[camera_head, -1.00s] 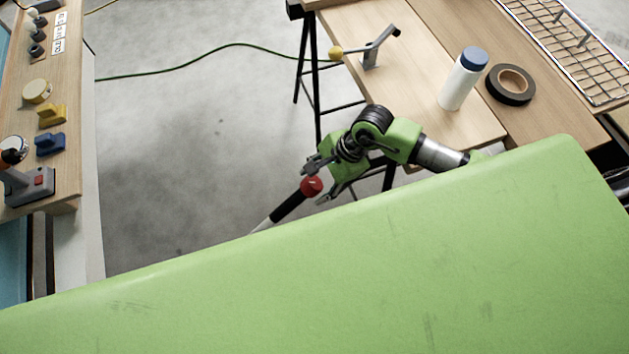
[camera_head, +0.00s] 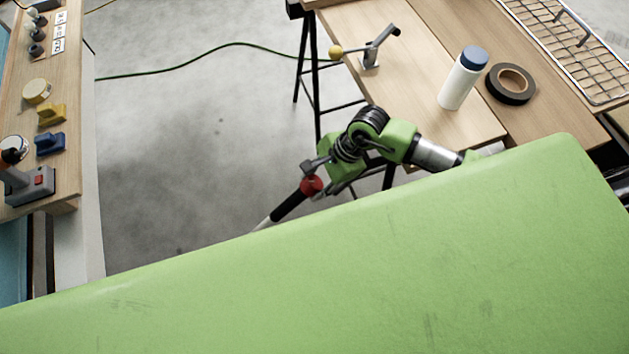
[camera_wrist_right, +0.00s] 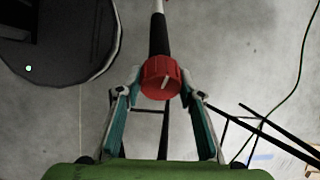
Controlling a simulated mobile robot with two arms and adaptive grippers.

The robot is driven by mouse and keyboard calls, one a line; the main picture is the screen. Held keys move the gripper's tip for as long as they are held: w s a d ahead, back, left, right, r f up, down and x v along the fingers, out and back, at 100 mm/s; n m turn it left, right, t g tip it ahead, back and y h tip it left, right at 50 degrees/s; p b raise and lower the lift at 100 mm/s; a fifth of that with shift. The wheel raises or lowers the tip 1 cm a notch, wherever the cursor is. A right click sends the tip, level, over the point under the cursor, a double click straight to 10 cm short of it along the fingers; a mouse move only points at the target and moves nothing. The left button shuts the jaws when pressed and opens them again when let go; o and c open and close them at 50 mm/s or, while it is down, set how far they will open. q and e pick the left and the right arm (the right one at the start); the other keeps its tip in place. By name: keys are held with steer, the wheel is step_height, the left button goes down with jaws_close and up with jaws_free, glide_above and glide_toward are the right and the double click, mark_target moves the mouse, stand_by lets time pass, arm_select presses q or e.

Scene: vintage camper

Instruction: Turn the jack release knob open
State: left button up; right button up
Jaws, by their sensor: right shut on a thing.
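The red jack release knob (camera_head: 312,186) tops a black-gripped handle (camera_head: 289,206) that slants down to the left; its lower part is hidden behind my green body. The knob also shows in the right wrist view (camera_wrist_right: 160,78), with a pale mark on its face. My right gripper (camera_head: 316,180) is shut on the knob, one finger on each side of it. In the right wrist view its teal-padded fingers (camera_wrist_right: 160,84) meet the knob's left and right sides. My left gripper is not in view.
A wooden table (camera_head: 440,70) at the upper right bears a white bottle (camera_head: 460,80), black tape (camera_head: 510,84), a yellow-knobbed lever (camera_head: 372,52) and a wire rack (camera_head: 575,45). A wooden bench (camera_head: 55,110) stands left. A green cable (camera_head: 200,56) crosses the open floor.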

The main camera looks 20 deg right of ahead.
steer(key=m+g, duration=0.1)
steer(key=m, duration=0.1)
steer(key=shift+m, duration=0.3)
steer(key=m+g, duration=0.1)
steer(key=m, duration=0.4)
steer(key=m+g, duration=0.1)
steer(key=m, duration=0.2)
steer(key=shift+r+m+g, duration=0.1)
steer(key=shift+m+g, duration=0.2)
steer(key=shift+y, duration=0.3)
steer(key=o, duration=1.1)
